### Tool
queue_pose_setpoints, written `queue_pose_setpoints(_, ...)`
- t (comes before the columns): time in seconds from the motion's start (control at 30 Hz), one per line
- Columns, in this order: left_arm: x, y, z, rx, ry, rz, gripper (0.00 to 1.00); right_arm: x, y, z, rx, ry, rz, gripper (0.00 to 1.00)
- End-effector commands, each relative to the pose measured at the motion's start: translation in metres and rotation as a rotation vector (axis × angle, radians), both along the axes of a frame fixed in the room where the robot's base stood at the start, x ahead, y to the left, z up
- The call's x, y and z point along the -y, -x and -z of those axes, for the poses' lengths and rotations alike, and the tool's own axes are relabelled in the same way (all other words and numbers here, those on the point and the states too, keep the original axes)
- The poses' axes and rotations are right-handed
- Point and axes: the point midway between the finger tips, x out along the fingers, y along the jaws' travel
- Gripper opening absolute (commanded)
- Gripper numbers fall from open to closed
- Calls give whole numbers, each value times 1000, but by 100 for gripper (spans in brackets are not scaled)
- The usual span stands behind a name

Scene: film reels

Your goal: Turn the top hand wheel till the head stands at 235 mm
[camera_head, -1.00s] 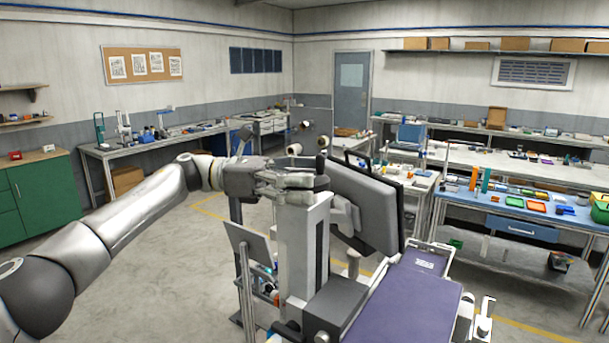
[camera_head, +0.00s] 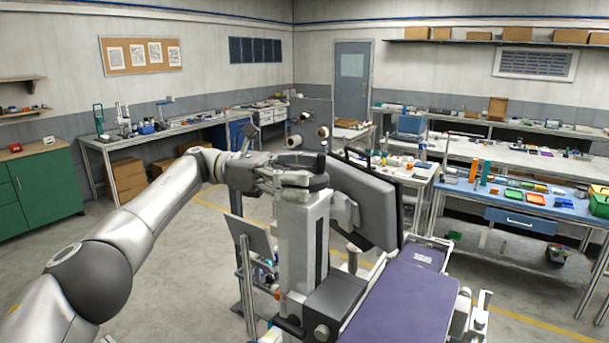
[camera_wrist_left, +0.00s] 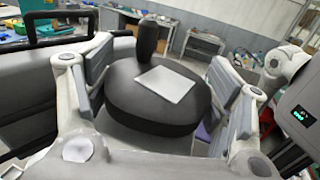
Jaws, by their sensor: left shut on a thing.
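The top hand wheel is a thick dark disc (camera_wrist_left: 150,105) with a pale square plate on top and an upright black knob (camera_wrist_left: 150,38) near its far rim. My left gripper (camera_wrist_left: 158,85) has its two padded fingers on opposite sides of the wheel, shut on it. I cannot read a height scale. My right gripper is not in view.
A dark-framed grey panel (camera_head: 365,205) stands close to the right of the column. A purple padded top (camera_head: 408,300) extends in front. A blue workbench (camera_head: 520,203) with trays is at right, a green cabinet (camera_head: 40,185) at left. Open floor lies left of the column.

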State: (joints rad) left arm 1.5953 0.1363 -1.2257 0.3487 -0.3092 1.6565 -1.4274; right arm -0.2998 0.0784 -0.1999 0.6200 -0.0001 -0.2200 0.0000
Motion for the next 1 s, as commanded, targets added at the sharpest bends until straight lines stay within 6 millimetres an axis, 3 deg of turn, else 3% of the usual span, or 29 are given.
queue_pose_setpoints(0.43,0,0,-4,6,8,-1,52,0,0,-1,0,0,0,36)
queue_pose_setpoints(0.47,0,0,-4,6,8,-1,79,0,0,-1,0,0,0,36)
queue_pose_setpoints(0.6,0,0,-3,5,6,0,97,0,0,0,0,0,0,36)
queue_pose_setpoints(1.0,0,0,-1,3,2,1,98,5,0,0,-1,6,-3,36)
